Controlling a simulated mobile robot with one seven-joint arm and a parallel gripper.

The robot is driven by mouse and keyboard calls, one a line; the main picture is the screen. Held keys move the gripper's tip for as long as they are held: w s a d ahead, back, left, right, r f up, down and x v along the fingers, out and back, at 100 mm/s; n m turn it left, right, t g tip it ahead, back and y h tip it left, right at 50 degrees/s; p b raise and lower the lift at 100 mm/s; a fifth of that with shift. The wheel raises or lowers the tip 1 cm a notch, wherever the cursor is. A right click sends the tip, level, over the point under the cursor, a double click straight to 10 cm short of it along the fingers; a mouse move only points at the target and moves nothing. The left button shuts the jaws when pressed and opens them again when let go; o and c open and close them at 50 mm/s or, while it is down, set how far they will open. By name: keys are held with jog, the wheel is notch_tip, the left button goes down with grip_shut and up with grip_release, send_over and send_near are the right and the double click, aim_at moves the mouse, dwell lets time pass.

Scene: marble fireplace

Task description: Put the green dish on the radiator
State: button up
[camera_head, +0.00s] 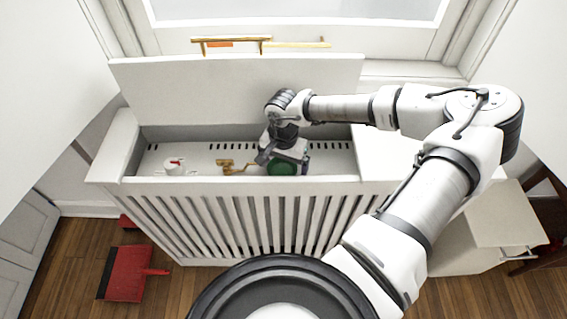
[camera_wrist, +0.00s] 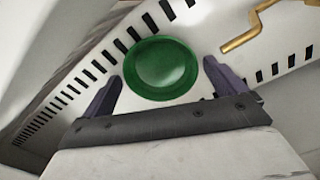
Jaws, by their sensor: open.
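The green dish (camera_head: 283,169) is round and sits inside the recess on the slotted white top of the radiator (camera_head: 205,155). In the wrist view the whole dish (camera_wrist: 162,68) shows, lying on the slotted surface (camera_wrist: 215,18). My gripper (camera_head: 285,158) is down in the recess, right at the dish. In the wrist view my gripper (camera_wrist: 160,80) is open, with one finger on each side of the dish's near part. Small gaps show between the fingers and the rim. I cannot tell whether the dish touches the surface all round.
A brass handle-like piece (camera_head: 238,168) lies left of the dish, and a small white valve knob (camera_head: 173,164) with red stands farther left. The raised lid (camera_head: 235,92) stands behind; the front wall (camera_head: 240,186) bounds the recess. A red dustpan (camera_head: 125,272) lies on the floor.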

aim_at(283, 170)
notch_tip(283, 170, up, 12)
dwell(0.4)
jog(key=shift+r, duration=0.1)
